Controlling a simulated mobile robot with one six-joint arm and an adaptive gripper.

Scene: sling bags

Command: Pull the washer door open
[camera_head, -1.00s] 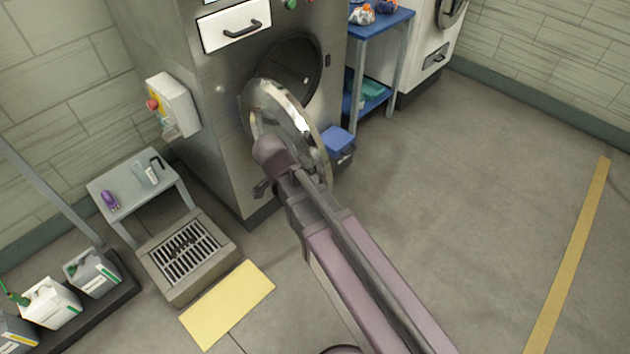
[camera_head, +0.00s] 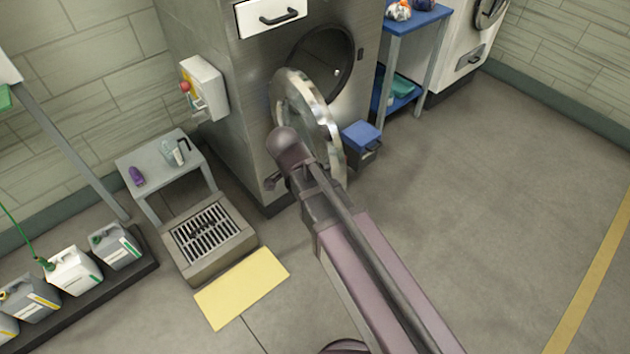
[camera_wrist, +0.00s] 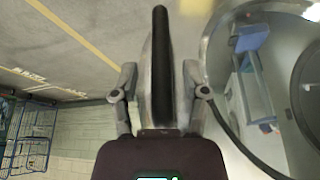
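The washer door (camera_head: 312,112), a round glass pane in a shiny metal ring, stands swung out from the washer's dark round opening (camera_head: 326,64). In the wrist view the door ring (camera_wrist: 212,72) curves along the right side. My gripper's end (camera_head: 284,180) is at the near side of the door, mostly hidden behind my arm in the head view. In the wrist view my gripper (camera_wrist: 160,75) has a finger linkage on each side of an upright black bar with grey beside it. I cannot tell whether the fingers close on this bar.
A grey side table (camera_head: 160,160) and a floor grate (camera_head: 207,234) are left of the washer. A blue-lidded bin (camera_head: 361,138) stands to its right, near a blue shelf (camera_head: 416,18). A yellow mat (camera_head: 242,288) lies in front. The floor at right is clear.

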